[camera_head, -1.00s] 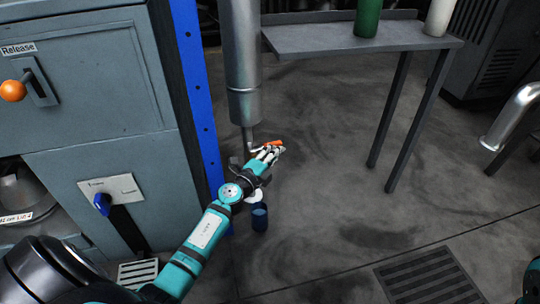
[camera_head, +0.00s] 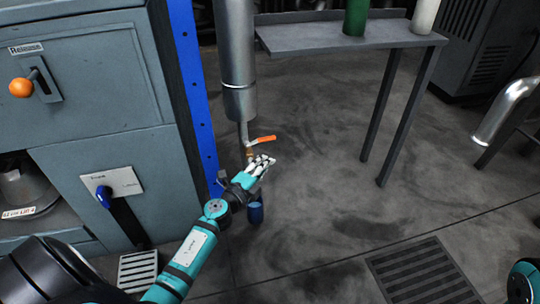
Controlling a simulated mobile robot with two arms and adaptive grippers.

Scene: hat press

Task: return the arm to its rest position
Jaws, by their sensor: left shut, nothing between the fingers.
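My left gripper (camera_head: 262,163) is at the end of the teal arm that comes in from the lower left. It is shut and empty. It is just below an orange-handled valve (camera_head: 262,140) on the lower end of a vertical grey pipe (camera_head: 236,60). A small gap shows between the fingers and the orange handle. A dark blue cylinder (camera_head: 256,214) shows beneath the gripper; I cannot tell what it belongs to. A teal part of my right arm shows at the lower right edge, but its gripper is out of view.
A grey press cabinet (camera_head: 100,90) with an orange-knobbed Release lever (camera_head: 22,87) and a blue switch (camera_head: 103,195) stands at left. A blue post (camera_head: 192,90) edges it. A grey shelf (camera_head: 340,42) carries a green and a white cylinder. Open floor (camera_head: 320,190) lies right of my arm.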

